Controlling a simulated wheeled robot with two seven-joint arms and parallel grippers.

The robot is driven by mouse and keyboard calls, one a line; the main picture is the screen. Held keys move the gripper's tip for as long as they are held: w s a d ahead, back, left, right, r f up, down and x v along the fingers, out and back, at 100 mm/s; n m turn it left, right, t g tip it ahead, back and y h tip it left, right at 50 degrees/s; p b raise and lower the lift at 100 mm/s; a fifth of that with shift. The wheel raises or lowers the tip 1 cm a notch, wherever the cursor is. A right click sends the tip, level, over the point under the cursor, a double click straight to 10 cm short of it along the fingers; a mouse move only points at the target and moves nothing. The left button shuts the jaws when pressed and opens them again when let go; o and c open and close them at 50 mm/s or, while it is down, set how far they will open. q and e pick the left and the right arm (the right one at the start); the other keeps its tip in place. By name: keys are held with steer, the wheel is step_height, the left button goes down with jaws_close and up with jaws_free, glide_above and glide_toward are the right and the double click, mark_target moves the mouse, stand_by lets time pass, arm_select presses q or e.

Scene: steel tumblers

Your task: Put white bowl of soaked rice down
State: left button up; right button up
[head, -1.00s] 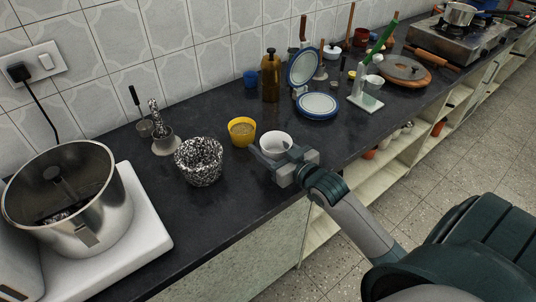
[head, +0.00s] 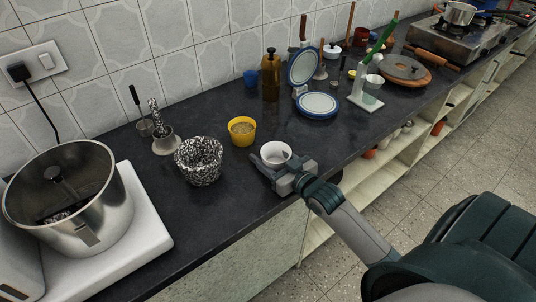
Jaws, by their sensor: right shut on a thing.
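The white bowl (head: 275,152) is near the front edge of the dark countertop, in the middle of the head view. Its rim faces up and I see a pale interior; the rice cannot be made out clearly. My right gripper (head: 270,166) comes in from the lower right and is shut on the bowl at its near side. The bowl looks level and at or very near the counter surface; I cannot tell whether its base touches. My left gripper is not in view.
A yellow cup (head: 242,131) stands just left of the bowl, and a black-and-white speckled container (head: 199,162) farther left. A brown bottle (head: 270,76) and a blue-rimmed plate (head: 317,106) are behind. The counter (head: 226,210) is clear at the front left.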

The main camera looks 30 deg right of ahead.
steer(key=o, duration=1.2)
steer(key=shift+r, duration=0.1)
steer(key=shift+s, duration=0.5)
steer(key=s, duration=0.3)
steer(key=s+r, duration=0.1)
steer(key=s, duration=0.3)
steer(key=s+d+b, duration=0.1)
steer(key=s, duration=0.2)
steer(key=shift+s+r, duration=0.35)
steer(key=shift+s, duration=0.05)
